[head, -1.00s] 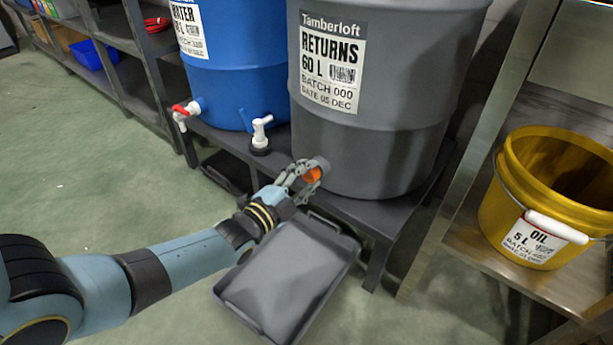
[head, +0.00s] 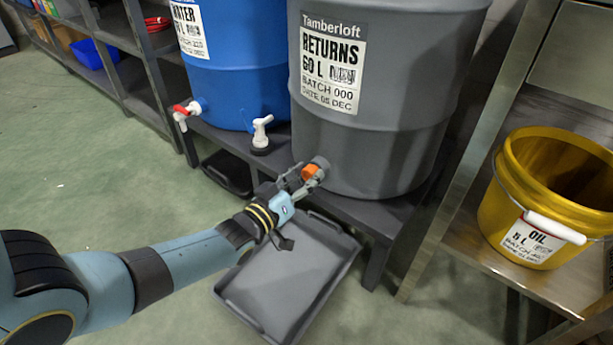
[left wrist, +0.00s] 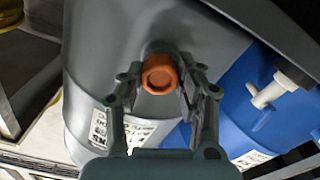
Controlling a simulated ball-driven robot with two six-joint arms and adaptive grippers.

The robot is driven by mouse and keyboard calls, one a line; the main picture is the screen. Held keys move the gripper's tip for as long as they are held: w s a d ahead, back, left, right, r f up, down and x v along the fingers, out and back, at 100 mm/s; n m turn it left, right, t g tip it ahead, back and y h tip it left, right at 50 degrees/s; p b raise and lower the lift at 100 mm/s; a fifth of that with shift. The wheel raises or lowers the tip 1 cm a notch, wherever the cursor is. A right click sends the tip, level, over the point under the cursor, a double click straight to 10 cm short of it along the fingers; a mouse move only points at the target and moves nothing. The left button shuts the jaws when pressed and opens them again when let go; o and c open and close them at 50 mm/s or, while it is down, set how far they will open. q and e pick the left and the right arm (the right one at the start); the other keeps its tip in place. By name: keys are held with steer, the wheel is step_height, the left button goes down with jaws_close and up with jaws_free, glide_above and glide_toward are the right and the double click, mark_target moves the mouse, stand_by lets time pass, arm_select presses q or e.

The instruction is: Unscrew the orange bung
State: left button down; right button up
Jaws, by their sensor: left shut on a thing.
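The orange bung (head: 310,171) sits low on the front of the grey RETURNS drum (head: 372,150). My left gripper (head: 300,178) is at the bung with its fingers on either side, shut on it. In the left wrist view the bung (left wrist: 159,74) is between the two fingertips, with its round, recessed face towards the camera. The grey drum (left wrist: 95,40) is behind it. The bung is at the drum wall; whether its thread is still engaged cannot be seen. My right gripper is not in view.
A yellow OIL bucket (head: 520,215) sits on a shelf at the right.

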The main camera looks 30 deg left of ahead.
arm_select(q)
steer(key=shift+s, duration=0.2)
steer(key=shift+s+a+p, duration=0.2)
steer(key=shift+s+p, duration=0.45)
steer(key=shift+s, duration=1.6)
steer(key=shift+s+a+p, duration=0.1)
steer(key=shift+s+p, duration=0.2)
steer(key=shift+s, duration=1.15)
